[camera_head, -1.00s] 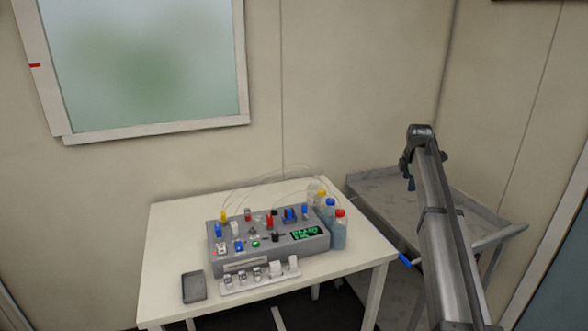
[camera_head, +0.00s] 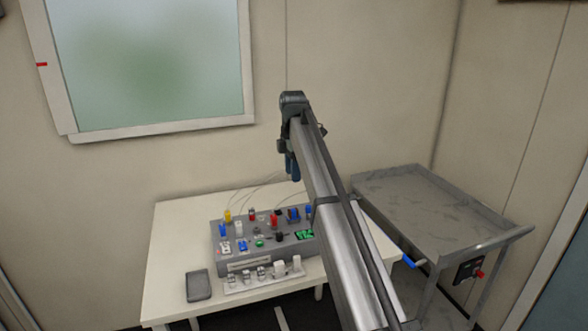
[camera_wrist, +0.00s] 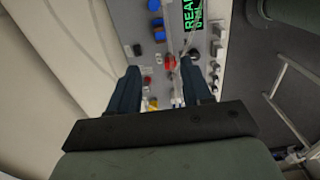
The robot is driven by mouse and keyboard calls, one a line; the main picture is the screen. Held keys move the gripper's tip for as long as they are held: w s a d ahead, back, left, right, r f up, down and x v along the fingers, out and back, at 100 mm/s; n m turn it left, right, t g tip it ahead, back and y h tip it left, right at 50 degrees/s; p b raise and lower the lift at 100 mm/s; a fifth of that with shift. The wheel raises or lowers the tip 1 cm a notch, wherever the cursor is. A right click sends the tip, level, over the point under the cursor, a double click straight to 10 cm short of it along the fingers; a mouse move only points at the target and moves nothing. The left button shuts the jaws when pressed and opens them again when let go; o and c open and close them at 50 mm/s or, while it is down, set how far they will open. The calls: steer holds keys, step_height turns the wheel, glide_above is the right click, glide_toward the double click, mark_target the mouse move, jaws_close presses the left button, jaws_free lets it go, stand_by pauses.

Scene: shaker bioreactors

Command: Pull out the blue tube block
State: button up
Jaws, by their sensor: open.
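A grey control box (camera_head: 240,265) stands on a white table and carries several blue, red, yellow, white and black parts. A blue block (camera_head: 294,214) sits at its back right; other blue parts (camera_head: 222,230) sit at its left and front. I cannot tell for certain which is the tube block. In the wrist view, blue parts (camera_wrist: 156,30) show on the box, beyond my fingertips.
A row of small holders (camera_head: 262,282) and a dark tray (camera_head: 198,286) lie in front of the box. Thin clear tubes (camera_head: 250,187) loop behind it. My arm covers the bottles at the right. A grey cart (camera_head: 430,205) stands right of the table (camera_head: 175,225).

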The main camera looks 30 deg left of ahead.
mark_target(293, 210)
step_height(293, 210, down, 14)
steer(key=shift+r, duration=0.2)
stand_by(0.4)
jaws_close()
stand_by(0.5)
steer(key=shift+r, duration=1.5)
stand_by(0.5)
steer(key=shift+r, duration=1.35)
